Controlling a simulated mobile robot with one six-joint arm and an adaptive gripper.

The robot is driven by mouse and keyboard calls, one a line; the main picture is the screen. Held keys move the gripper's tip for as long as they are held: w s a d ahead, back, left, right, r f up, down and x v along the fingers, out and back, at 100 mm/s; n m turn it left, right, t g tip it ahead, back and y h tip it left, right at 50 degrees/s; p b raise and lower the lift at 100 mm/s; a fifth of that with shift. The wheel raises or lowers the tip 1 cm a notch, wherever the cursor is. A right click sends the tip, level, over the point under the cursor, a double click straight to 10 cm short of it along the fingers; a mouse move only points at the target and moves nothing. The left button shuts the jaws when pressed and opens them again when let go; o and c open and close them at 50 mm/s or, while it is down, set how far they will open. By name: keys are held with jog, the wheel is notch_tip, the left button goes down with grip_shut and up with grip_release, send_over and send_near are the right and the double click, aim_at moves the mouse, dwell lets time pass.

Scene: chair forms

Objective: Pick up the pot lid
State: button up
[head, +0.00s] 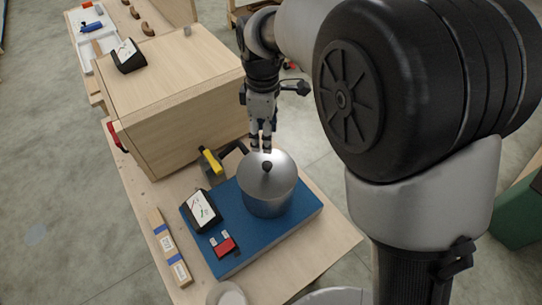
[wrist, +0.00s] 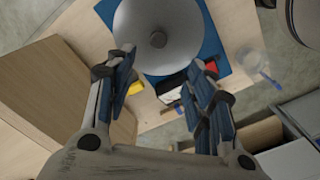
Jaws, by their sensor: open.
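The pot lid (head: 281,181) is a grey metal dome with a dark round knob (head: 267,167).
A large wooden box (head: 190,122) stands close to the left of my gripper. A yellow-and-black tool (head: 211,160) lies between box and pot. A black meter (head: 201,209) and a red item (head: 225,247) are left of the pot. A taped wooden block (head: 168,247) lies farther left.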

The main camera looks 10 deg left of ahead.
jog(key=b, duration=0.2)
send_near(267, 164)
notch_tip(267, 164, down, 5)
jog(key=shift+s+a+f, duration=0.1)
jog(key=shift+a+f, duration=0.05)
jog(key=shift+f, duration=0.05)
notch_tip(267, 164, down, 5)
jog(key=shift+b, duration=0.3)
jog(key=shift+d, duration=0.2)
jog(key=shift+c, duration=0.3)
grip_shut()
